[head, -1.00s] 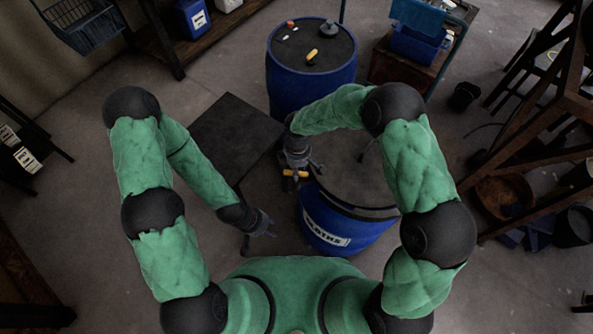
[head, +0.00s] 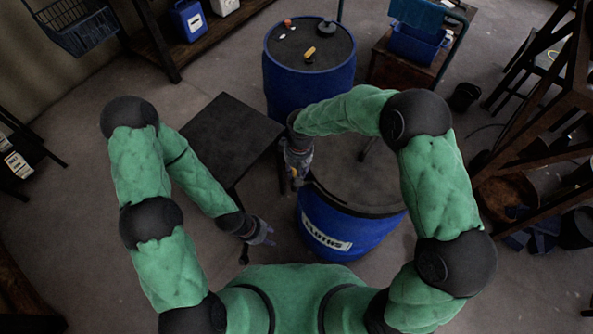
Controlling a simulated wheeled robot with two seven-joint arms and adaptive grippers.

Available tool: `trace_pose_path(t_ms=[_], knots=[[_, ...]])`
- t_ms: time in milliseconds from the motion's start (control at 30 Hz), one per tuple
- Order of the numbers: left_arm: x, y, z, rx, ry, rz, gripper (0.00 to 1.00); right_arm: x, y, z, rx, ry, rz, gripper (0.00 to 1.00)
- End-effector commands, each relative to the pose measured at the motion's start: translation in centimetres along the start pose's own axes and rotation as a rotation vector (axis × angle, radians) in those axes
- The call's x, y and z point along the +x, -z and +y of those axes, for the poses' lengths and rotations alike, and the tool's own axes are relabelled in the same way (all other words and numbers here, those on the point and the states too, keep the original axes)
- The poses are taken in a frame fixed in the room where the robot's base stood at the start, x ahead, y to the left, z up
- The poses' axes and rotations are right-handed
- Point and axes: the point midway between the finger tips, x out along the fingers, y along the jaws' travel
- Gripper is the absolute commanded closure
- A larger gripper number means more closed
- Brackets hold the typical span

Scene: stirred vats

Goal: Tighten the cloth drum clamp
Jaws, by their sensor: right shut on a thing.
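The cloth drum (head: 347,236) is blue, with a white label reading CLOTHS on its near side and a dark lid (head: 350,190). It stands upright right of centre, its far right partly hidden by my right arm. My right gripper (head: 297,178) is at the lid's left rim, shut on the small yellow clamp handle (head: 297,183). Most of the handle is hidden by the fingers. The dark clamp band (head: 345,208) runs around the lid's edge. My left gripper (head: 266,236) hangs low, left of the drum and apart from it, empty, its fingers seeming spread.
A dark low table (head: 228,135) stands left of the drum. A second blue drum (head: 310,85) behind carries a yellow-handled tool (head: 309,54) and small items. A wooden rack (head: 545,130) and buckets are at the right. Floor is clear at the left.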

Motion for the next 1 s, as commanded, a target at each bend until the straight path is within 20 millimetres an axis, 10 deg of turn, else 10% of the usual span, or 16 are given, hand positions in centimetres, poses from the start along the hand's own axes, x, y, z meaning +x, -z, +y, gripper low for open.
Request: trace_pose_path(t_ms=[867,900,1000], knots=[[0.84,0.03,-0.3,0.0,0.0,0.0,0.6,-0.08,-0.01,-0.04,0.15,0.001,0.012,1.0],[0.84,0.03,-0.3,0.0,0.0,0.0,0.6,-0.08,-0.01,-0.04,0.15,0.001,0.012,0.56],[0.84,0.03,-0.3,0.0,0.0,0.0,0.6,-0.06,-0.03,-0.04,0.149,0.001,0.012,0.44]])
